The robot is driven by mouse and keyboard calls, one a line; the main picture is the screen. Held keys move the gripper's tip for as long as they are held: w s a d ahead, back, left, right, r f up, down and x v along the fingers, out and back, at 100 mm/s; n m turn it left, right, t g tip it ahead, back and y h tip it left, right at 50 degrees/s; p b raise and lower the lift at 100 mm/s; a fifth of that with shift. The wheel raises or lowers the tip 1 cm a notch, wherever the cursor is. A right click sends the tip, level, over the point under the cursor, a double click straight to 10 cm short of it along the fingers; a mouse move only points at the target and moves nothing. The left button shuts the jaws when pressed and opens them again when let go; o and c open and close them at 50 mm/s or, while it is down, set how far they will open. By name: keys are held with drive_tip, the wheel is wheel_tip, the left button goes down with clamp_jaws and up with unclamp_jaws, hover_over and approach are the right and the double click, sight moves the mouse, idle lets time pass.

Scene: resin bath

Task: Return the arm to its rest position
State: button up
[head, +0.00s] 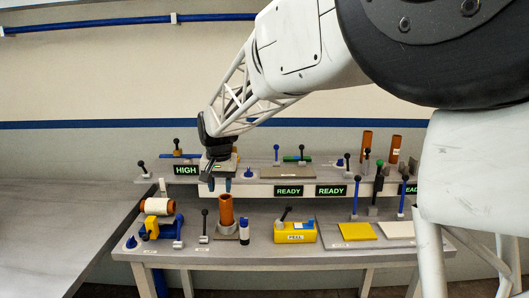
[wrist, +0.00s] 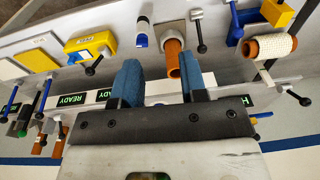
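My gripper (head: 219,184) hangs at the end of my arm, left of the middle of the head view, pointing down over the bench. In the wrist view its two blue fingers (wrist: 161,70) stand apart with nothing between them in their grip. An upright orange tube (head: 226,209) stands on the bench below the gripper. The tube also shows beyond the finger gap in the wrist view (wrist: 173,58), apart from the fingers. My upper arm fills the top right of the head view and hides part of the bench there.
The bench (head: 270,252) has a raised back shelf with READY signs (head: 289,191) and a HIGH sign (head: 186,170). A yellow box (head: 289,233), a white bottle (head: 244,231), a spool (head: 157,206) and several levers stand around. A bare grey table (head: 55,225) lies at left.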

drive_tip(key=s+d+r, duration=0.3)
drive_tip(key=s+d, duration=1.5)
drive_tip(key=d, duration=0.2)
drive_tip(key=s+d+f, duration=0.2)
drive_tip(key=s+d, duration=0.1)
drive_tip(key=s, duration=0.4)
drive_tip(key=s+d+f+t, duration=0.1)
drive_tip(key=s+d+f, duration=0.1)
drive_tip(key=s+d, duration=0.2)
drive_tip(key=s+d+f, duration=0.2)
drive_tip(key=s+d, duration=0.2)
drive_tip(key=s, duration=0.6)
drive_tip(key=shift+s+d+f+t+h, duration=0.15)
drive_tip(key=shift+s+d+t+h, duration=0.05)
drive_tip(key=shift+s+t+h, duration=0.1)
